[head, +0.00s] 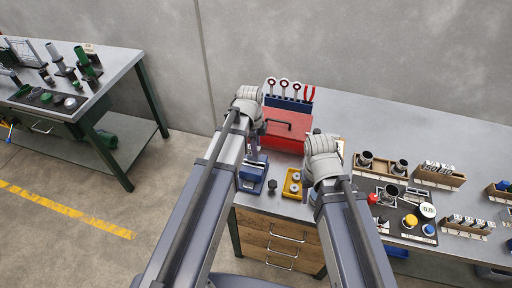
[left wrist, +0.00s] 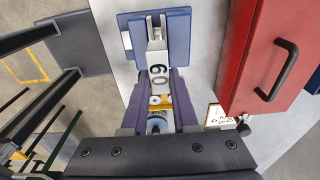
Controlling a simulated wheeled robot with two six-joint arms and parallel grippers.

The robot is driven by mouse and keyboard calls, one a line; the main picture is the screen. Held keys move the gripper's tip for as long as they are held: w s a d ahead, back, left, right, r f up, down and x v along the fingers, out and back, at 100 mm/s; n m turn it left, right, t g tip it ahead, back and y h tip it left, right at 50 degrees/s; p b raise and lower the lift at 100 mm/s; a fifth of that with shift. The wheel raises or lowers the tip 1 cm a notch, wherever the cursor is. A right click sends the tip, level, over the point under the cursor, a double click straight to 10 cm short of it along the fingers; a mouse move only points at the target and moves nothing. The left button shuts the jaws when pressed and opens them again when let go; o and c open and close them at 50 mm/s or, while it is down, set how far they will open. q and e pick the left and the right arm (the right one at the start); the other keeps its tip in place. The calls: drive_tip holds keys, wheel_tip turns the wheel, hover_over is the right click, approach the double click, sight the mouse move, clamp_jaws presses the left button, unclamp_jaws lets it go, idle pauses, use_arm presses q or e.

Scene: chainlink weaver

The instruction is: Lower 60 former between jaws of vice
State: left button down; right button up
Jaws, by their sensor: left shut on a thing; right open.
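My left gripper (head: 256,146) is shut on the 60 former (left wrist: 157,71), a pale grey piece with a dark "60" on its face. The left wrist view shows it between my two fingers (left wrist: 158,88). The blue vice (head: 253,176) stands at the table's left front corner, below my left gripper. In the left wrist view the vice (left wrist: 178,38) lies just beyond the fingertips, and the former's far end overlaps its jaws. I cannot tell how deep it sits. My right gripper (head: 312,196) is over the bench right of the yellow tray, mostly hidden by its wrist.
A red toolbox (head: 287,128) with a dark handle stands behind the vice; it is close on the right in the left wrist view (left wrist: 273,55). A yellow tray (head: 286,188) and a small dark part (head: 272,185) lie right of the vice. Racks and cups fill the right side.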

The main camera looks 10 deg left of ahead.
sight(256, 163)
use_arm(q)
drive_tip(key=shift+f+b, duration=2.5)
drive_tip(key=shift+f, duration=0.4)
drive_tip(key=c, duration=0.6)
unclamp_jaws()
drive_tip(key=shift+r, duration=0.1)
drive_tip(key=r+p, duration=0.7)
drive_tip(key=p, duration=0.1)
drive_tip(key=shift+a+r, duration=0.3)
drive_tip(key=shift+r, duration=0.05)
